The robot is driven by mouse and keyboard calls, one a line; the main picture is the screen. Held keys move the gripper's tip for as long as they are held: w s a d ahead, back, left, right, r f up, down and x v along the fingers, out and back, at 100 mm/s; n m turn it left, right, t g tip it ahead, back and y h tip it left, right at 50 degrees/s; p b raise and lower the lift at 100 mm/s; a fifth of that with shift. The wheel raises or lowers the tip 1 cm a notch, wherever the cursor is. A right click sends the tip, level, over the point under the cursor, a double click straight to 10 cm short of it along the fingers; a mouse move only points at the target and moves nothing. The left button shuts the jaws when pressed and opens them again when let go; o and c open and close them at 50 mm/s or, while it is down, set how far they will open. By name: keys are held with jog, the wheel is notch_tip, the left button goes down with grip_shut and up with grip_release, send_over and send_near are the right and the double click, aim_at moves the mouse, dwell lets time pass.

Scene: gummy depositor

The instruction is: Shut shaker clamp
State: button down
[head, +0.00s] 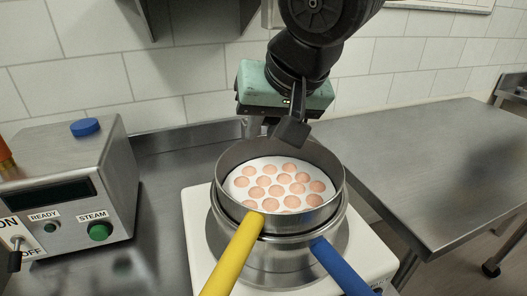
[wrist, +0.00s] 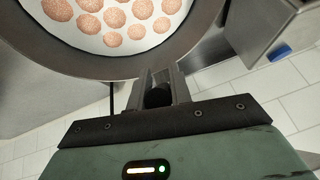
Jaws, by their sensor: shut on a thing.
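My gripper (head: 291,131) reaches down from above at the back rim of the round metal pan. In the wrist view my gripper (wrist: 160,82) is shut on a small dark knob (wrist: 158,96), which seems to be the shaker clamp's lever. The rest of the clamp is hidden behind the pan rim and my gripper in the head view. The pan (head: 338,193) sits on a white shaker base (head: 199,262). It holds a white disc with several round orange gummies (head: 284,178).
A yellow handle (head: 235,257) and a blue handle (head: 338,267) stick out toward me from the stacked pans. A steel control box (head: 85,185) with a green STEAM button stands at the left. A bare steel table (head: 440,165) is at the right, with a tiled wall behind.

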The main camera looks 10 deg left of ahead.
jog(key=shift+s+f+t+y+b, duration=0.1)
jog(key=shift+f+t+y+b, duration=0.5)
jog(key=shift+b, duration=2.25)
jog(key=shift+f+b, duration=0.25)
jog(key=shift+b, duration=0.25)
jog(key=shift+d+r+t+b, duration=0.1)
jog(key=shift+t+b, duration=0.4)
jog(key=shift+b, duration=0.5)
jog(key=c, duration=1.3)
grip_release()
jog(key=shift+s, duration=0.1)
